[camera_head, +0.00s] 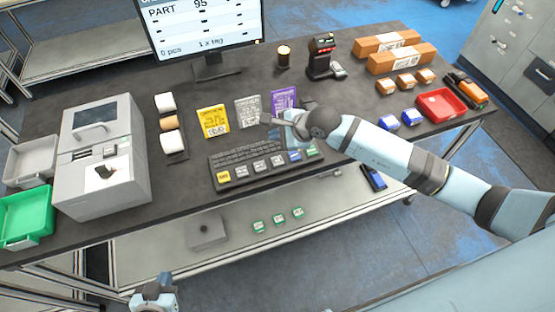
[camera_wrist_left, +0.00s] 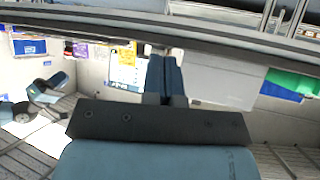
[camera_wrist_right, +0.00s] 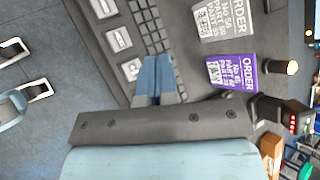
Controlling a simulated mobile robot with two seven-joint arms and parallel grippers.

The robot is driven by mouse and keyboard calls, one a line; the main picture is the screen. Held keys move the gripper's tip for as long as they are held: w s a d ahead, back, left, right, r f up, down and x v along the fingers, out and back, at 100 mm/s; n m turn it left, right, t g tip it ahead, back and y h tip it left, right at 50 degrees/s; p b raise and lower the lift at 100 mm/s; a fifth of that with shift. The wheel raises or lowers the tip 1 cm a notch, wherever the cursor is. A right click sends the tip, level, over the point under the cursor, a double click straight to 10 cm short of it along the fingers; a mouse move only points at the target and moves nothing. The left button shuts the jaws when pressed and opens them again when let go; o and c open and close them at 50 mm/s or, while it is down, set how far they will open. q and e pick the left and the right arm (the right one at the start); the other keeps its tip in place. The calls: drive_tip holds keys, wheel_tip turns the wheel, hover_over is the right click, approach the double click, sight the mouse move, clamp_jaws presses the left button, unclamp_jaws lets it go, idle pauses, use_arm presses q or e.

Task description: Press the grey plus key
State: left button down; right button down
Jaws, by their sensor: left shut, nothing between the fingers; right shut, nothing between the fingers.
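A dark keypad (camera_head: 250,160) lies on the table's front middle, with a row of large keys along its front edge: one yellow, several grey, one blue, one green. The grey keys (camera_head: 260,167) carry marks too small to read in the head view, so I cannot tell which is plus. In the right wrist view several pale-faced keys (camera_wrist_right: 118,40) show left of the fingers. My right gripper (camera_head: 268,119) is shut and empty above the keypad's far side; its fingers also show in the right wrist view (camera_wrist_right: 157,75). My left gripper (camera_wrist_left: 165,75) is shut and empty, low in front of the table.
Yellow, grey and purple order cards (camera_head: 283,99) stand behind the keypad. A scanner (camera_head: 320,58), a monitor (camera_head: 200,30), a red tray (camera_head: 447,106) and blue boxes (camera_head: 389,122) are around it. A grey machine (camera_head: 100,150) stands at left. Table in front of the keypad is narrow.

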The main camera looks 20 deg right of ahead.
drive_tip(key=b, duration=0.4)
hover_over(277, 162)
wheel_tip(277, 162, down, 8)
drive_tip(key=shift+d+r, duration=0.1)
drive_tip(key=shift+r, duration=0.15)
drive_tip(key=shift+f+b, duration=0.55)
drive_tip(key=shift+f, duration=0.05)
drive_tip(key=shift+r, duration=0.1)
idle(0.6)
idle(0.4)
drive_tip(key=shift+f+b, duration=0.45)
drive_tip(key=shift+f, duration=0.15)
